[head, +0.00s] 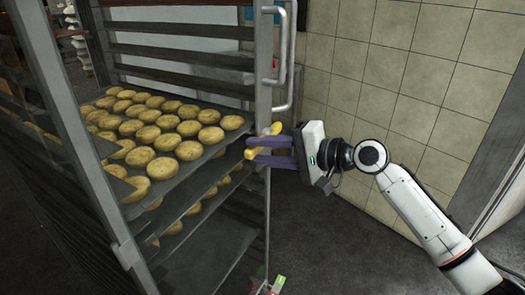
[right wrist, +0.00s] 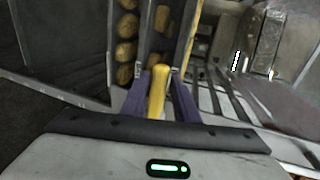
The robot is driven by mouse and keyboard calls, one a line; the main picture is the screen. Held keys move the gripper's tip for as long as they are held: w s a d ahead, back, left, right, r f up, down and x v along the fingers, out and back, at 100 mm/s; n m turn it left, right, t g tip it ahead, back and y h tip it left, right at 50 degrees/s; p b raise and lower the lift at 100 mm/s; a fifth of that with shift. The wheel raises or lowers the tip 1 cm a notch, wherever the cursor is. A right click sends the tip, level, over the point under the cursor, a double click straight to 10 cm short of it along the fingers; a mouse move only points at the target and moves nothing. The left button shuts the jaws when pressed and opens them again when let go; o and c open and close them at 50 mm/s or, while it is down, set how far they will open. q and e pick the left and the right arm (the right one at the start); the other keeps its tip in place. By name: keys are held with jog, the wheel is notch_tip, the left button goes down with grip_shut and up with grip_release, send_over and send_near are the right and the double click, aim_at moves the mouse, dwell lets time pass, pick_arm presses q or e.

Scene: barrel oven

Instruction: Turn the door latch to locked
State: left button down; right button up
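The door latch is a yellow handle (head: 277,128) on the metal front upright of the tall rack (head: 263,75), below its silver pull handle (head: 283,55). My right gripper (head: 256,151) is at the latch, with its purple fingers level and pointing left. In the right wrist view the yellow latch (right wrist: 158,90) stands between the two fingers (right wrist: 160,80) of this gripper. Part of the latch is hidden behind the fingers in the head view. My left gripper is not in view.
Trays of round baked goods (head: 165,140) fill rack shelves to the left. A tiled wall (head: 385,75) stands behind my right arm. Dark floor (head: 340,245) is clear below the arm. A small red and green item (head: 277,285) is near the rack's foot.

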jog(key=shift+c, duration=0.2)
grip_shut()
jog(key=shift+f, duration=0.1)
jog(key=f+n+b, duration=0.1)
jog(key=f+n+t, duration=0.1)
jog(key=n, duration=0.1)
jog(key=f+n+t+h+b, duration=0.1)
jog(key=f+n, duration=0.1)
jog(key=shift+w+d+f+b, duration=0.1)
jog(key=shift+w+d+b, duration=0.2)
jog(key=shift+w+b, duration=0.1)
jog(key=shift+n, duration=0.3)
